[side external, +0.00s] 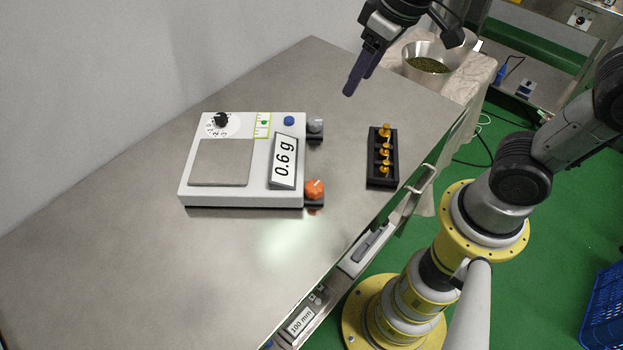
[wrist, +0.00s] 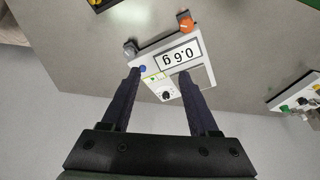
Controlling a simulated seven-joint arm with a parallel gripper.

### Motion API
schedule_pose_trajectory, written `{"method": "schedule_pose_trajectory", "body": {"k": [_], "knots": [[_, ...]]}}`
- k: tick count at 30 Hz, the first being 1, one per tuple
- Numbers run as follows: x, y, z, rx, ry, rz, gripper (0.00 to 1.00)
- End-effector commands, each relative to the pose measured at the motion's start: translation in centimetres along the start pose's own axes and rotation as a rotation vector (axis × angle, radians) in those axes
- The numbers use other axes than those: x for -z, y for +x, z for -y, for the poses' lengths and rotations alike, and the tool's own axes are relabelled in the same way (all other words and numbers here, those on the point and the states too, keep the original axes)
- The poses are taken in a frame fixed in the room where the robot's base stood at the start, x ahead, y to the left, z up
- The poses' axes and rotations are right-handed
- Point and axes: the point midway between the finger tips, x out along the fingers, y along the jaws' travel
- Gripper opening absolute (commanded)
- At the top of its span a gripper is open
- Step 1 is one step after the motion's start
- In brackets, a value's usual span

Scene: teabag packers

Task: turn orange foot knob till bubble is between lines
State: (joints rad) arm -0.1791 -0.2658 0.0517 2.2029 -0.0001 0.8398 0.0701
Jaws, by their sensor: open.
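A white scale (side external: 242,195) with a grey weighing plate (side external: 222,162) stands on the metal table; its display reads 0.6 g. The orange foot knob (side external: 314,189) is at its near right corner, and a grey knob (side external: 316,125) is at the far right corner. A level vial with a green bubble (side external: 263,124) sits on top; the bubble's place between the lines is too small to tell. My gripper (side external: 357,84) is open and empty, above the table beyond the scale. In the wrist view the orange knob (wrist: 186,22) is past the fingertips (wrist: 158,72), apart from them.
A black rack (side external: 377,170) with several yellow-orange pieces stands right of the scale. A bowl of green leaves (side external: 427,62) is at the back right. The table left of and in front of the scale is clear. A second device (wrist: 300,95) shows in the wrist view.

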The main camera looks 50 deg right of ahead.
Motion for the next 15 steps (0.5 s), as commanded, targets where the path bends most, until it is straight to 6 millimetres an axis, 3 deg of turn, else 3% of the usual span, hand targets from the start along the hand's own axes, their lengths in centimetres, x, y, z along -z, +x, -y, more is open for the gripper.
{"method": "schedule_pose_trajectory", "body": {"k": [4, 9, 15], "knots": [[1.8, 4.6, 2.9, 0.012, -0.075, 0.123, 0.61], [1.8, 9.1, 5.7, 0.014, -0.15, 0.238, 0.61], [0.6, 11.6, 7.2, 0.009, -0.199, 0.314, 0.61]]}}
